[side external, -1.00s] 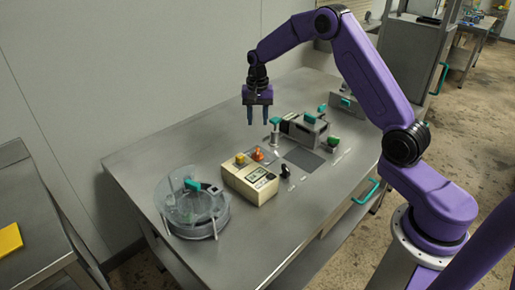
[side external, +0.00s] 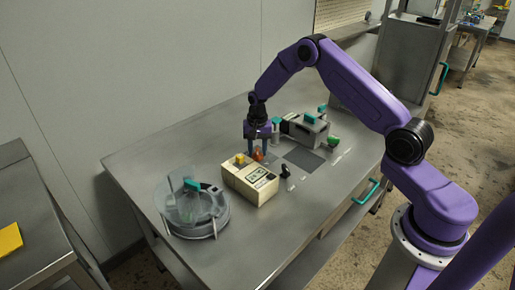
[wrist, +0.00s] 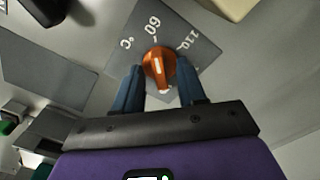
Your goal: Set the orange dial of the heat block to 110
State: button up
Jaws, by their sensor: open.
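The orange dial (wrist: 160,66) sits on a grey square plate (wrist: 203,45) in the wrist view. The plate carries "°C", "60" and "110"; another mark at its right is partly hidden by a finger. A pale line on the dial's near part points down the picture, away from the 60. My gripper (wrist: 159,88) is open, with one blue finger on each side of the dial; I cannot tell whether they touch it. In the side view the dial (side external: 258,155) shows low between the fingers of my gripper (side external: 258,153), beyond a cream box.
The cream box (side external: 250,184) with a display and yellow knob (side external: 240,158) stands close to the dial.

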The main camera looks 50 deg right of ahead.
grip_shut()
jog(key=m, duration=0.5)
jog(key=shift+m, duration=0.4)
jog(key=m, duration=0.5)
jog(key=shift+m, duration=0.4)
dwell(0.4)
grip_release()
